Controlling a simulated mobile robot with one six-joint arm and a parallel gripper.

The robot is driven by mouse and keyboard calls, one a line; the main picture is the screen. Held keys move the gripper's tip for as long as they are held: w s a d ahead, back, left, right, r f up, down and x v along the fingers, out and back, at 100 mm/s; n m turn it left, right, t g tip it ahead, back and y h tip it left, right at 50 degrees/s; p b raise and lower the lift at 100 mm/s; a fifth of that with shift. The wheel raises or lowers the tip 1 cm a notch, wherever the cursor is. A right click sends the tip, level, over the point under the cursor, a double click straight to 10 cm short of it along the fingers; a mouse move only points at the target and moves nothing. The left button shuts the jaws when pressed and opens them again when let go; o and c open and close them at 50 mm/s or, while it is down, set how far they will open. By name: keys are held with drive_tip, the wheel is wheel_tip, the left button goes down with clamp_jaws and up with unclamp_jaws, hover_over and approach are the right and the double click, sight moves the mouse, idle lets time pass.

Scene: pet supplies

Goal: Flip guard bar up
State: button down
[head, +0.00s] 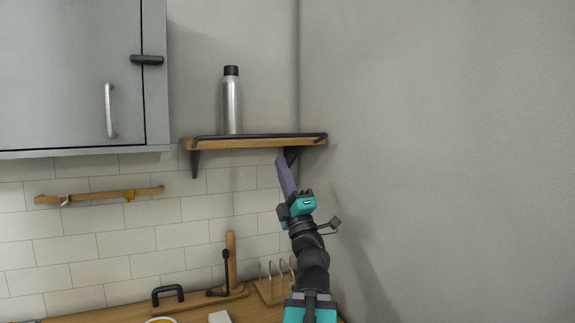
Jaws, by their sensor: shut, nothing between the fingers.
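A dark guard bar (262,135) runs along the top of a small wooden wall shelf (225,143). The bar lies low, close to the board, and reaches to the shelf's right end. A silver bottle (232,108) with a black cap stands upright on the shelf. My gripper (281,160) is shut and empty, its purple fingers pointing up just below the right part of the shelf. It overlaps the area by the right black bracket. I cannot tell whether the fingertips touch the shelf.
A grey cabinet (70,75) hangs to the left of the shelf. A bare wall (450,130) stands close on the right. Below, a wooden counter (105,315) holds a wooden rack (272,290) and a black handle (168,292). A wooden hook rail (100,195) is on the tiles.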

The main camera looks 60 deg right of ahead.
sight(271, 136)
drive_tip(key=shift+m+g+h, duration=0.3)
drive_tip(key=shift+g, duration=0.1)
drive_tip(key=p+x, duration=0.3)
drive_tip(key=x, duration=0.2)
drive_tip(key=p+x, duration=0.2)
drive_tip(key=x, duration=0.1)
drive_tip(key=shift+w+a+r+p, duration=0.1)
drive_tip(key=shift+a+r+p, duration=0.15)
drive_tip(key=shift+r+p, duration=0.05)
